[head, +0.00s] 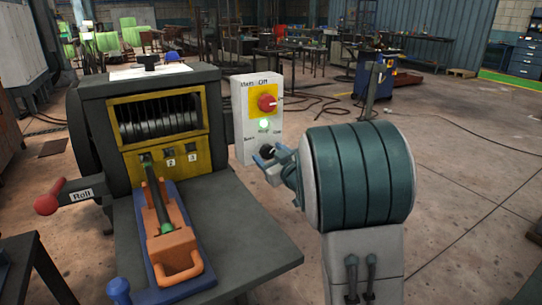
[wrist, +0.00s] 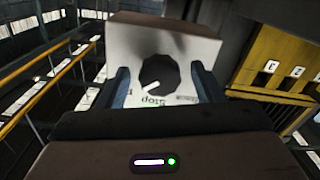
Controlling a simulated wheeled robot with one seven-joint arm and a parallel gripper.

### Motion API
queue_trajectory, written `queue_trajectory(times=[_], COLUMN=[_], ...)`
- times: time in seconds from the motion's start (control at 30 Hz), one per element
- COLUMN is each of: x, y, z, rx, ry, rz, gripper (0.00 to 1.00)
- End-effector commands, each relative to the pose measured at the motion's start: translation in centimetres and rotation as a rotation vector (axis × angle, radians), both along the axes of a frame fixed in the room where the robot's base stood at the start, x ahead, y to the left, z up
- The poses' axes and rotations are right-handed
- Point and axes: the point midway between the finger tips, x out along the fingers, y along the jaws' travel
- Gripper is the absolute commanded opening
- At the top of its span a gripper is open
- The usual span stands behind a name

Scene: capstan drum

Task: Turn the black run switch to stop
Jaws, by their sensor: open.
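The black run switch (head: 267,150) is a round knob on the lower part of a white control box (head: 242,120). In the wrist view the knob (wrist: 160,70) shows face-on, with a white pointer mark at its lower left. A "Stop" label, upside down in that view, lies just below the knob. My gripper (head: 268,164) is open at the box. In the wrist view its blue fingers (wrist: 161,85) stand on either side of the knob, with small gaps visible. How deep the fingers reach along the knob cannot be told. In the head view my gripper partly hides the knob.
Left of the box stands the capstan machine (head: 150,85) with a yellow panel, a grey table (head: 255,235) and a red-ended lever (head: 48,203).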

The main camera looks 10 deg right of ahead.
Motion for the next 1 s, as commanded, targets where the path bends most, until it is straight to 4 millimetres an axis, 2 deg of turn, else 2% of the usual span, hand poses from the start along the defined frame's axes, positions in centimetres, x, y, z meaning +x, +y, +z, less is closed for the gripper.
queue_trajectory(times=[0.13,0.17,0.3,0.33,0.67,1.0], x=[0.0,-0.01,-0.02,-0.03,-0.03,-0.03], y=[-0.02,-0.02,-0.04,-0.04,-0.1,-0.15], z=[0.0,0.0,0.01,0.01,-0.18,-0.48], rx=[0.0,0.0,0.0,0.0,-0.031,-0.233], ry=[0.0,0.0,0.0,0.0,-0.011,-0.08], rz=[0.0,0.0,-0.001,-0.001,-0.001,-0.001], gripper=[0.61,0.58,0.19,0.16,0.16,0.16])
